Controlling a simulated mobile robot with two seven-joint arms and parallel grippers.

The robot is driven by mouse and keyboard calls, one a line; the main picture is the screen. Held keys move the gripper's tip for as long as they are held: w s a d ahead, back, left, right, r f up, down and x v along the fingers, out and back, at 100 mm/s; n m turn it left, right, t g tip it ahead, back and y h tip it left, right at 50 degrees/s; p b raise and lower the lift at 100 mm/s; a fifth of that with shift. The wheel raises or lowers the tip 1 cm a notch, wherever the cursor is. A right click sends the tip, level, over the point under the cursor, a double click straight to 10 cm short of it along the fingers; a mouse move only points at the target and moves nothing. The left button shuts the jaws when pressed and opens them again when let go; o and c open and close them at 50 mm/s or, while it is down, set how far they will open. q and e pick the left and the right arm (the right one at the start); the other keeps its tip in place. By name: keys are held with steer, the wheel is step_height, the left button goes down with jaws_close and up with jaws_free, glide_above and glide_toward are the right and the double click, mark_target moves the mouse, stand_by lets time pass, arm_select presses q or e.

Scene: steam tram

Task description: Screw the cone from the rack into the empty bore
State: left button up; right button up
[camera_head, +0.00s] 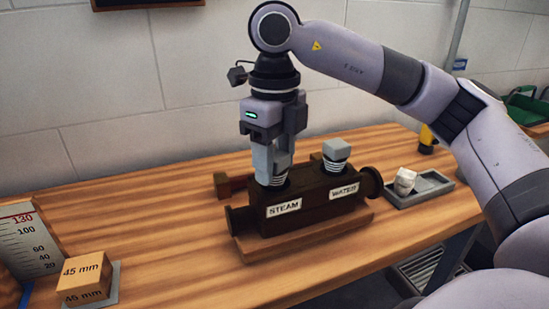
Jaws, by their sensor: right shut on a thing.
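A dark valve block (315,190) stands on a wooden base on the bench, with front labels STEAM and WATER. In the WATER bore sits a cone (337,153) with a grey square head and pale bands below it. My right gripper (271,170) points down over the STEAM bore, shut on a cone (270,181). Only the banded lower part of this cone shows, at the mouth of the bore; the fingers hide its head. I cannot tell how deep it sits. My left gripper is not in view.
A grey tray (434,185) right of the block holds a crumpled-looking white object (405,181). A 45 mm wooden block (86,278) and a height scale (28,242) stand at left. The bench front is clear. My right arm spans the upper right.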

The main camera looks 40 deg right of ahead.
steer(key=shift+m, duration=1.1)
steer(key=o, duration=1.8)
steer(key=shift+r, duration=0.15)
steer(key=shift+r+p, duration=0.95)
steer(key=shift+r, duration=0.05)
steer(key=shift+r, duration=0.1)
steer(key=shift+r, duration=0.1)
steer(key=shift+r+p, duration=2.1)
steer(key=shift+r, duration=0.3)
